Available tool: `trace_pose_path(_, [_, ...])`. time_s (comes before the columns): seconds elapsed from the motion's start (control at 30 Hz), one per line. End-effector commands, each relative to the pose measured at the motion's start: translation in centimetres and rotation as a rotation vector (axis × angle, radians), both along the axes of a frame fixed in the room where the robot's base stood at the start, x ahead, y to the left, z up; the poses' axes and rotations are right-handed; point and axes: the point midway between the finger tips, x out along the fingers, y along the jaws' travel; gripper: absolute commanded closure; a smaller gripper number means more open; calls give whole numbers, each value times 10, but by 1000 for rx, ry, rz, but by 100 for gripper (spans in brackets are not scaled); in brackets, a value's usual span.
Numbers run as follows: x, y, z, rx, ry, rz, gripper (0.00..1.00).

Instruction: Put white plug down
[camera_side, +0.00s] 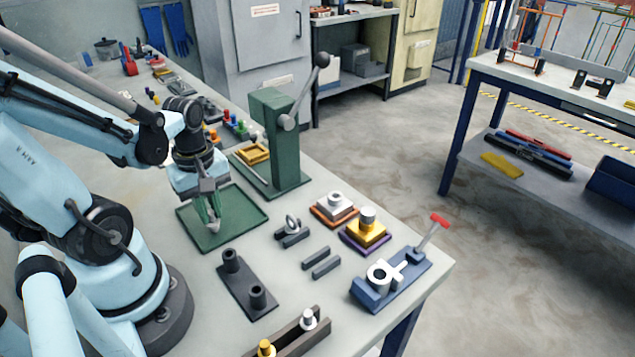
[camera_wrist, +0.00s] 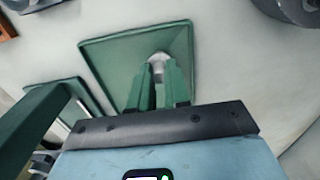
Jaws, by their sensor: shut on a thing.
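My gripper (camera_side: 212,215) points down over the green tray (camera_side: 250,212) on the bench. It also shows in the wrist view (camera_wrist: 160,78), where its green fingers are shut on a small white plug (camera_wrist: 159,58). In the side view the plug (camera_side: 214,226) shows as a pale tip below the fingers, low over the tray. I cannot tell whether it touches the tray floor. The tray's rim also shows in the wrist view (camera_wrist: 100,42), with no other thing seen in it.
A green lever press (camera_side: 275,140) stands just behind the tray. A dark plate with two posts (camera_side: 247,285) lies in front. Stacked blocks (camera_side: 366,230) and a blue clamp fixture (camera_side: 390,280) stand to the right. A rack with plugs (camera_side: 290,335) is at the front edge.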

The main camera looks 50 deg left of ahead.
Motion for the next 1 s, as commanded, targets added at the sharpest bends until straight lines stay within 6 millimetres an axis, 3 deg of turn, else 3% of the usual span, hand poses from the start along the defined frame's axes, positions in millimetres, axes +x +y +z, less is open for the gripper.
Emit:
trace_pose_path(0.37, [0, 0, -4, 0, 0, 0, 100])
trace_pose_path(0.4, [0, 0, -3, 0, 0, 0, 77])
trace_pose_path(0.53, [0, 0, -3, 0, 0, 0, 58])
trace_pose_path(1.0, [0, 0, 2, 0, 0, 0, 58])
